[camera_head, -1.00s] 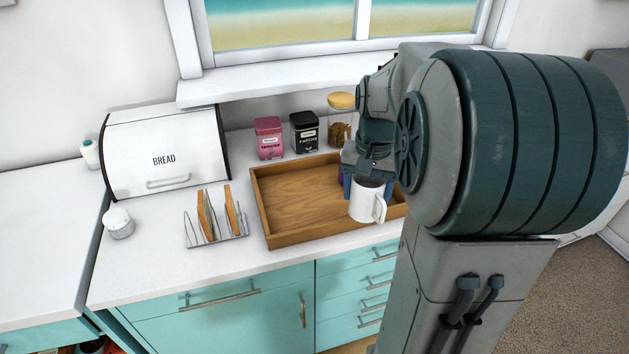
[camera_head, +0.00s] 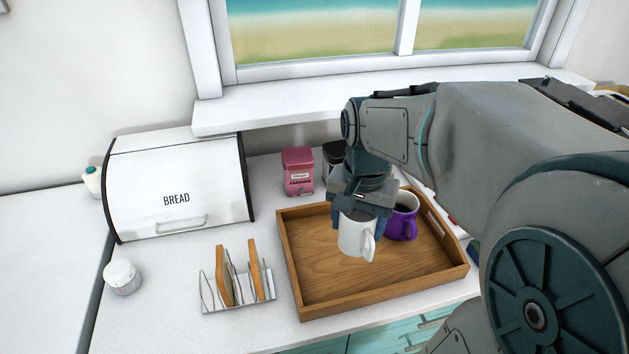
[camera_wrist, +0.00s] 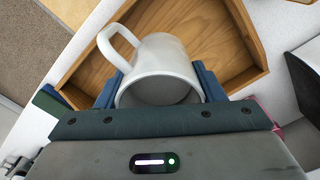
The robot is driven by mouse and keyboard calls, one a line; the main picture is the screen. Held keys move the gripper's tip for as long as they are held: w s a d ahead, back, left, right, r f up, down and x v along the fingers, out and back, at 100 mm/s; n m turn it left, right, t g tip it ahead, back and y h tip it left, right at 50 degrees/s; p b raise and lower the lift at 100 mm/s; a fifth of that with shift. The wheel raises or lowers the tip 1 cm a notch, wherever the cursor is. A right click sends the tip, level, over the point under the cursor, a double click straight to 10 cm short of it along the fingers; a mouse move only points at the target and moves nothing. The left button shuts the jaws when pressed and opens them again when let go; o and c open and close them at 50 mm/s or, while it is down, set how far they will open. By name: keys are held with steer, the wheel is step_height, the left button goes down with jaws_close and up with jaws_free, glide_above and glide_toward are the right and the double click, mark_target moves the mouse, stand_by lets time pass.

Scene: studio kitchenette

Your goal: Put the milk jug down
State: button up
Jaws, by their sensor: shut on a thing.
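The white milk jug (camera_head: 355,238) is held in my gripper (camera_head: 361,222), with its handle toward the lower right in the head view. In the wrist view the jug (camera_wrist: 160,65) sits between the two blue fingers of my gripper (camera_wrist: 158,92), its handle toward the upper left. The jug is over the wooden tray (camera_head: 330,292); I cannot tell whether its base touches the tray floor. The tray also shows beyond the jug in the wrist view (camera_wrist: 225,50).
A purple mug (camera_head: 403,224) with dark contents stands in the tray, right of the jug. A toast rack (camera_head: 238,300) is left of the tray. A pink tin (camera_head: 298,172), a dark tin (camera_head: 333,155) and a bread bin (camera_head: 180,185) stand behind. The tray's front left is clear.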

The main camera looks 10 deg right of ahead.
steer(key=shift+w+a+f+p, duration=0.25)
steer(key=shift+w+a+f, duration=0.4)
steer(key=shift+w+f, duration=0.8)
steer(key=shift+w+a+f+p, duration=0.3)
steer(key=shift+w+a+f, duration=0.3)
steer(key=shift+w+f, duration=0.9)
steer(key=shift+w+a+f+p, duration=0.25)
steer(key=shift+w+a+f, duration=0.4)
steer(key=shift+w+f, duration=0.8)
steer(key=shift+s+f, duration=0.3)
steer(key=shift+f, duration=0.15)
steer(key=o, duration=1.2)
